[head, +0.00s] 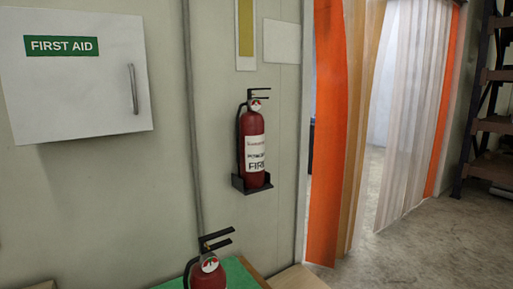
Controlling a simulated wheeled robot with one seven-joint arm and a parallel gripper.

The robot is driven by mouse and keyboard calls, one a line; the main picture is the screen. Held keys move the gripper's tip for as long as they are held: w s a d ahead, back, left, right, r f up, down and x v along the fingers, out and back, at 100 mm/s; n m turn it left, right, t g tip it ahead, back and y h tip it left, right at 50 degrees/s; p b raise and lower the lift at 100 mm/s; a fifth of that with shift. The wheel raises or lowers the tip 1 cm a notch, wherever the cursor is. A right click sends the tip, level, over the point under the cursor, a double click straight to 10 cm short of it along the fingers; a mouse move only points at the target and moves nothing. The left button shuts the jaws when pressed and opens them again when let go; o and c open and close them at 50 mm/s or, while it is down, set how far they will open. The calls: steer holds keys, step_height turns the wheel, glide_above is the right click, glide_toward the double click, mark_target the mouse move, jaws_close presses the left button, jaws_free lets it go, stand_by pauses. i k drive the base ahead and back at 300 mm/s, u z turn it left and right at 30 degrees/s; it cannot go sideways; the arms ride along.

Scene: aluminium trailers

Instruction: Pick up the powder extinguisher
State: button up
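A red fire extinguisher (253,146) with a white label and black handle stands upright in a black wall bracket (238,184) in the middle of the view. The label reads "FIRE" below a smaller word that looks like "POWDER" but is blurred. A second red extinguisher (207,273) with a black handle stands at the bottom of the view, closer to me. Its lower body and label are cut off by the frame edge, so I cannot tell its type. My gripper is not in view.
A white first aid cabinet (75,90) hangs on the wall at left. A green surface (238,272) lies beside the near extinguisher. A grey pipe (191,120) runs down the wall. An orange and clear strip curtain (326,130) hangs at right, with shelving (480,100) beyond and open floor (420,250).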

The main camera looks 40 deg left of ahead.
mark_target(250, 127)
steer(key=u, duration=0.45)
steer(key=i, duration=1)
steer(key=u, duration=1.15)
steer(key=i, duration=0.55)
steer(key=u, duration=0.25)
